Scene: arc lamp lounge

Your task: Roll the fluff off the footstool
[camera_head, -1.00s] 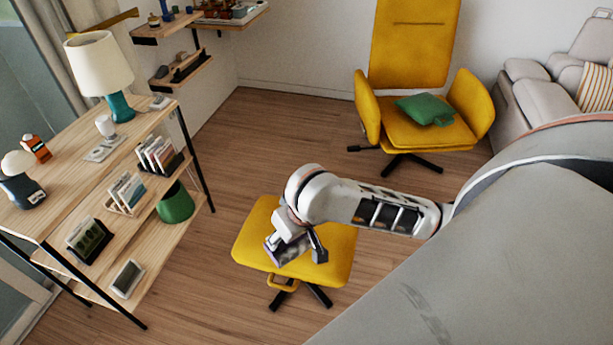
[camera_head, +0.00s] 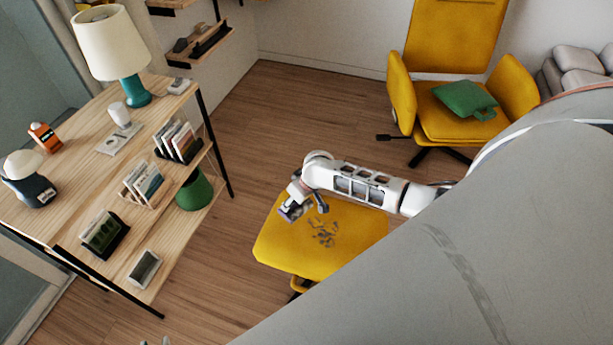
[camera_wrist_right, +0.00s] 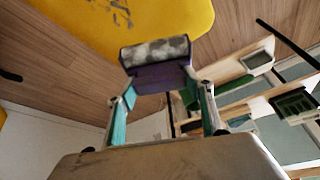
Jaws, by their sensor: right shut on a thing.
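The yellow footstool (camera_head: 285,251) stands on the floor in the middle of the head view. A patch of dark grey fluff (camera_head: 323,232) lies on its seat. Some of it shows at the top of the wrist view (camera_wrist_right: 121,12). My right gripper (camera_head: 304,206) is shut on a purple lint roller (camera_wrist_right: 160,76), whose face is covered in mottled grey. In the head view the roller (camera_head: 291,213) is at the seat's far left part, beside the fluff; I cannot tell whether it touches. A small grey bit at the bottom edge may be my left gripper (camera_head: 155,341).
A wooden shelf table (camera_head: 75,215) with a lamp (camera_head: 112,50), card racks and a green pot (camera_head: 194,191) stands at the left. A yellow armchair (camera_head: 452,95) with a green cushion (camera_head: 466,99) is behind. Wooden floor (camera_head: 290,115) lies clear between.

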